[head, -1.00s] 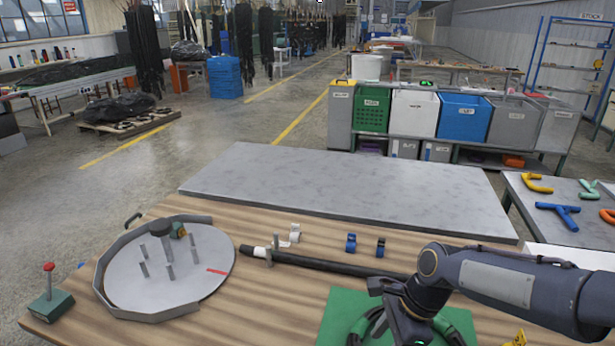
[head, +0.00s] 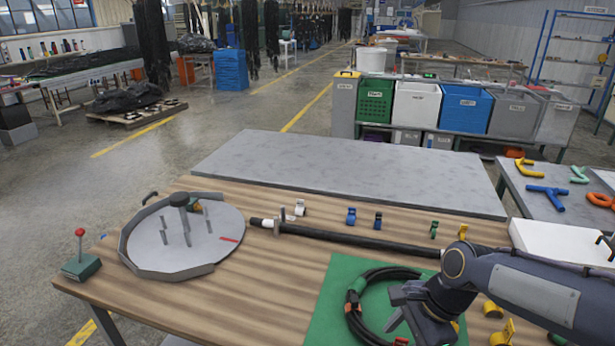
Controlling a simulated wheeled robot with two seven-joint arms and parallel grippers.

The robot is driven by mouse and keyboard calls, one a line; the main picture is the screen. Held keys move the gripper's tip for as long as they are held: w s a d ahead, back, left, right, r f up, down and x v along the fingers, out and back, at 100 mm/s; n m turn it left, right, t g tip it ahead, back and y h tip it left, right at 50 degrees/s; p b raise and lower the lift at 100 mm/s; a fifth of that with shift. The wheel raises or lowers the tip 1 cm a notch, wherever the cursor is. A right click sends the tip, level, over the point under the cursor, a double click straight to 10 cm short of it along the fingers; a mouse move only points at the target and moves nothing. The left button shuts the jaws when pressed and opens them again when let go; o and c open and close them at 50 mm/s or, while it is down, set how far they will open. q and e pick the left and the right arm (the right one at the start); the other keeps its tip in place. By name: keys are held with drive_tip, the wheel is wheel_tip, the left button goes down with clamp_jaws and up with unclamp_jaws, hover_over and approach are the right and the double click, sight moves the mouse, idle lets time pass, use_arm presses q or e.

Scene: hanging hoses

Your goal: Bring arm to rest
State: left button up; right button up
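My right arm comes in from the right edge, and its gripper (head: 399,308) hangs over the right part of the green mat (head: 325,318). The gripper is beside a coiled black hose (head: 365,287) with orange-red parts on it, lying on the mat. I cannot make out the gap between the fingers, and I see nothing clearly held. The gripper hides part of the mat and coil. My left gripper is not in view.
On the wooden table (head: 250,290) are a round grey fixture with pegs (head: 205,245), a red-knobbed lever box (head: 81,264), a straight black hose (head: 350,239) and small coloured clips. A grey slab (head: 340,172) lies behind. Bins stand at the back right.

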drive_tip(key=s+d+r+n+t, duration=0.1)
drive_tip(key=s+d+n+t, duration=0.1)
drive_tip(key=s+n, duration=0.5)
drive_tip(key=s+d+r+n+t, duration=0.1)
drive_tip(key=s+d+n+t, duration=0.1)
drive_tip(key=s+n, duration=0.4)
drive_tip(key=shift+s+r+n+t, duration=0.4)
drive_tip(key=shift+s, duration=0.25)
